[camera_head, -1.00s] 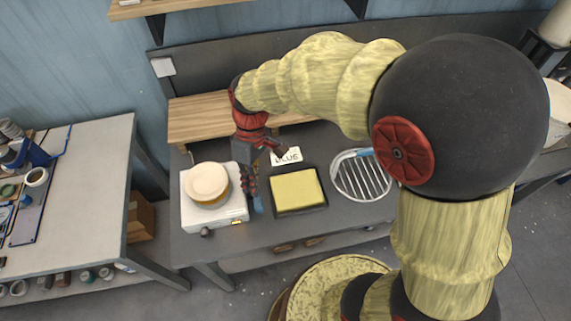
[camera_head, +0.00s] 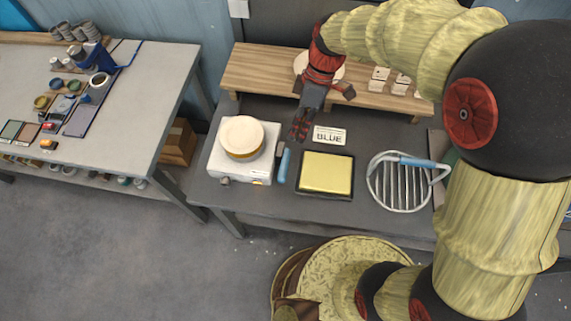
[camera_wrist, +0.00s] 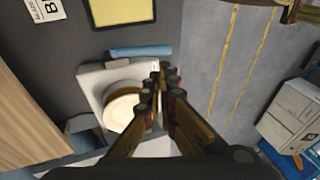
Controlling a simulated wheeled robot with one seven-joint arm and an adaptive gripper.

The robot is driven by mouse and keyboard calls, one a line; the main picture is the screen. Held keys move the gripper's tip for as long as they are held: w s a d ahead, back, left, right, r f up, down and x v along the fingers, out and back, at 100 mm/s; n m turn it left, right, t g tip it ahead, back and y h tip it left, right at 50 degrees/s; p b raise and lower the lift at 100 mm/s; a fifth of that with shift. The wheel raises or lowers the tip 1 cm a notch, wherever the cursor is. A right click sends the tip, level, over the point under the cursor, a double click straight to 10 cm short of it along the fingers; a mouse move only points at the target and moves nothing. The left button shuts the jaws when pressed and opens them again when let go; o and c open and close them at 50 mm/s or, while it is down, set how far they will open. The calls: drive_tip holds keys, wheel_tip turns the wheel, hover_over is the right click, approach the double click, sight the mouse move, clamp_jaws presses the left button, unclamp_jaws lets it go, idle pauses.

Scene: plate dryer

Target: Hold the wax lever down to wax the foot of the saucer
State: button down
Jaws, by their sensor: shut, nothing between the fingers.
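A cream, round saucer (camera_head: 242,132) sits foot-side unclear on an amber pan on the white wax unit (camera_head: 261,171). The blue wax lever (camera_head: 284,165) stands at the unit's right side. My gripper (camera_head: 298,135) is shut and empty, behind the lever in the head view and apart from it. In the wrist view, my gripper (camera_wrist: 163,75) shows over the unit's edge, with the blue lever (camera_wrist: 140,51) beyond the fingertips and the saucer (camera_wrist: 124,112) to their lower left. The fingers hide part of the unit.
A yellow pad in a dark tray (camera_head: 326,175), a card reading BLUE (camera_head: 329,136) and a round wire rack with a blue handle (camera_head: 398,182) lie to the right. A wooden shelf (camera_head: 262,78) stands behind, bearing a white plate and small blocks. A grey workbench (camera_head: 150,85) is at left.

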sight(284, 175)
drive_tip(key=b+x, duration=0.2)
drive_tip(key=x, duration=1.2)
drive_tip(key=shift+w, duration=0.1)
drive_tip(key=shift+f, duration=0.15)
drive_tip(key=shift+s+f+t+b, duration=0.15)
drive_tip(key=shift+s+t+b, duration=0.1)
drive_tip(key=shift+t+b, duration=0.2)
drive_tip(key=shift+s+f, duration=0.1)
drive_tip(key=shift+f, duration=0.05)
drive_tip(key=s+f+t+b, duration=0.1)
drive_tip(key=b, duration=0.1)
drive_tip(key=shift+f+t+b, duration=0.25)
drive_tip(key=shift+t+b, duration=0.1)
drive_tip(key=shift+s+a+f+t+b, duration=0.1)
drive_tip(key=shift+s+f+t+b, duration=0.15)
drive_tip(key=shift+f+t+b, duration=0.3)
drive_tip(key=shift+s+f+t+b, duration=0.2)
drive_tip(key=shift+f+t+b, duration=0.3)
drive_tip(key=shift+b, duration=0.15)
drive_tip(key=shift+s+f+b, duration=0.15)
drive_tip(key=shift+f+b, duration=1.1)
drive_tip(key=shift+f, duration=0.1)
